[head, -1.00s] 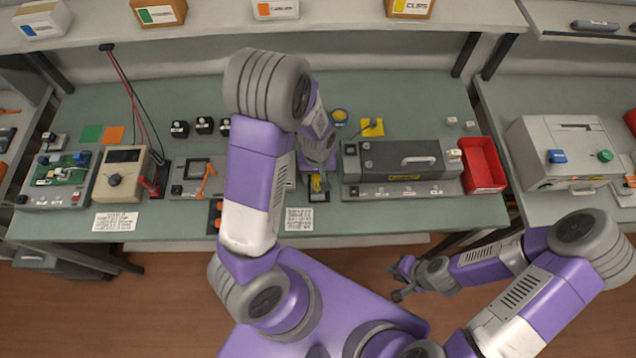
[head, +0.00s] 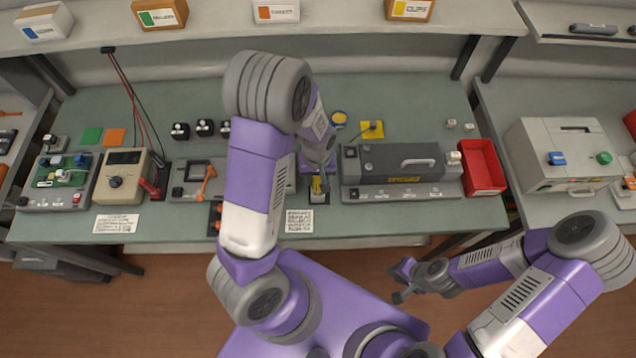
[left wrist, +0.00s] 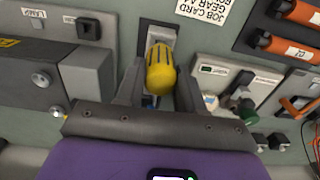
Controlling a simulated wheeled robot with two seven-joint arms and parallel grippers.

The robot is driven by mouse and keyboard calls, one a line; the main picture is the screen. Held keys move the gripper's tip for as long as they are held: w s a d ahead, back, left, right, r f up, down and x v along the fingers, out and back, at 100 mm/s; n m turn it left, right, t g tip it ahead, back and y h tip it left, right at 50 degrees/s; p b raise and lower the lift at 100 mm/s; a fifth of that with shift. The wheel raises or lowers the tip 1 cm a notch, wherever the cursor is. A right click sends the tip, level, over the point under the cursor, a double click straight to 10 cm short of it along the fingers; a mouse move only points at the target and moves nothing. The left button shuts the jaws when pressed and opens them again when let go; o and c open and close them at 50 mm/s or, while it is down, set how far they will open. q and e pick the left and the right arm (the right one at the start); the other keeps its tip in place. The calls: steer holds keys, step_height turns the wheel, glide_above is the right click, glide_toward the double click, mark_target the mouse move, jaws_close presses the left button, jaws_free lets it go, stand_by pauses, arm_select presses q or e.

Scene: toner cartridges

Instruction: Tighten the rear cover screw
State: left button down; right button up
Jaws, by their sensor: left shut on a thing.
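My left gripper (head: 319,184) is over the bench, just left of the dark grey unit (head: 400,165) with a carry handle. In the left wrist view its two fingers (left wrist: 160,88) are closed on the yellow handle of a screwdriver-like tool (left wrist: 161,70). A small dark block with a pale top (left wrist: 158,36) lies just beyond the handle; I cannot tell whether the tool touches it. The tool's tip is hidden. Round metal knobs or screws (left wrist: 40,80) show on the grey unit; I cannot tell which is the rear cover screw. My right gripper (head: 402,280) is open and empty, off the bench's front.
A red bin (head: 482,168) stands right of the grey unit. Left of my left arm are a fixture with an orange lever (head: 207,180), a beige meter (head: 122,176) and a green circuit board (head: 65,172). A printed card (head: 300,222) lies at the front edge.

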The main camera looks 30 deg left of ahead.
arm_select(q)
steer(key=shift+r+p, duration=0.7)
steer(key=shift+r, duration=0.15)
stand_by(0.6)
step_height(320, 180, up, 5)
steer(key=p, duration=0.4)
stand_by(0.4)
